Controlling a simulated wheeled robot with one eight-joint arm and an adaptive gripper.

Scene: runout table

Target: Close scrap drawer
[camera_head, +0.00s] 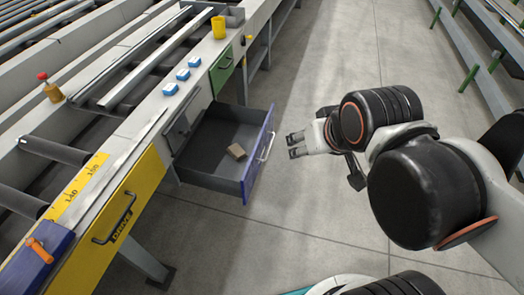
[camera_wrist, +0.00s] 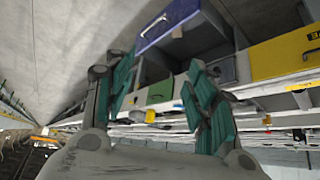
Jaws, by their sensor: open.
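The open drawer with a blue front (camera_head: 257,165) sticks out from the table's side over the floor. A pale bar handle (camera_head: 266,147) is on its outer face. A brown block (camera_head: 236,151) lies inside the dark drawer. My gripper (camera_head: 297,144) is open and empty, a short way right of the blue front and apart from it, with its fingers pointing left. In the wrist view, the blue drawer front (camera_wrist: 170,20) shows at the top, beyond and between my two green-padded fingers (camera_wrist: 157,72).
A green drawer (camera_head: 222,70) and a yellow drawer (camera_head: 122,228) flank the open one, both flush. A yellow cup (camera_head: 218,27), blue blocks (camera_head: 182,74) and an orange-handled lever (camera_head: 39,249) sit on the table. Grey floor (camera_head: 320,60) is clear right of the table.

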